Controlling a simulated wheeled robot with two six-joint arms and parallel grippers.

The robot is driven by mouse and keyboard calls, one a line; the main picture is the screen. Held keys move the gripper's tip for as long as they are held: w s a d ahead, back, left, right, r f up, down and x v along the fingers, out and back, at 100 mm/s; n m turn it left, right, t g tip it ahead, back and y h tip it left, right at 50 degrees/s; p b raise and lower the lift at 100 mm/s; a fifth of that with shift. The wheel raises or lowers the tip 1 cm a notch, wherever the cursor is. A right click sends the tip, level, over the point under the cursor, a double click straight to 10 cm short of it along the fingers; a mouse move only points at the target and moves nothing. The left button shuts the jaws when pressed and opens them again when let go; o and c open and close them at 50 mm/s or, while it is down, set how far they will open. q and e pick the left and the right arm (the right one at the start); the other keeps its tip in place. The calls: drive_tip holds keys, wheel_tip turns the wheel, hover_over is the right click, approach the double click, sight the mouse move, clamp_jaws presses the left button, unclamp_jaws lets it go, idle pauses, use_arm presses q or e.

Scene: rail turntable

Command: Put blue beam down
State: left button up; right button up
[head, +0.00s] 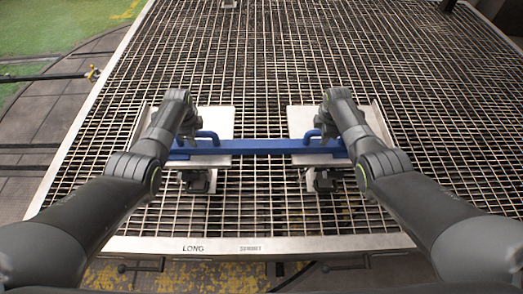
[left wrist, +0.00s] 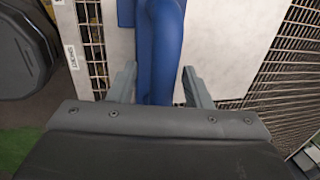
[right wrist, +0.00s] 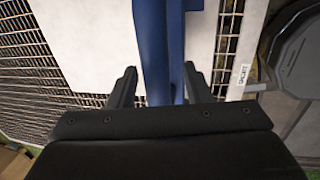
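The blue beam (head: 255,146) lies level across two white plates, the left plate (head: 218,118) and the right plate (head: 301,118). It has a raised curved handle near each end. My left gripper (head: 190,128) is at the left handle, and in the left wrist view its fingers (left wrist: 159,75) stand apart on either side of the blue handle (left wrist: 162,45). My right gripper (head: 328,127) is at the right handle. In the right wrist view its fingers (right wrist: 159,72) also stand apart around the blue handle (right wrist: 175,40). Both grippers look open.
The plates stand on a wide metal grating (head: 270,60) with a pale front edge (head: 330,243) marked LONG. Dark fittings (head: 196,182) sit in front of the plates. The grating behind the beam is mostly clear.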

use_arm(q)
drive_tip(key=shift+w, duration=0.1)
use_arm(e)
drive_tip(key=shift+w+f, duration=0.1)
use_arm(q)
wheel_tip(320, 180, up, 12)
drive_tip(key=s, duration=0.2)
drive_tip(key=shift+s+f, duration=0.15)
drive_tip(key=shift+s, duration=0.1)
use_arm(e)
wheel_tip(320, 180, up, 12)
drive_tip(key=s, duration=0.2)
drive_tip(key=shift+s, duration=0.2)
idle(0.6)
drive_tip(key=shift+f, duration=0.15)
idle(0.3)
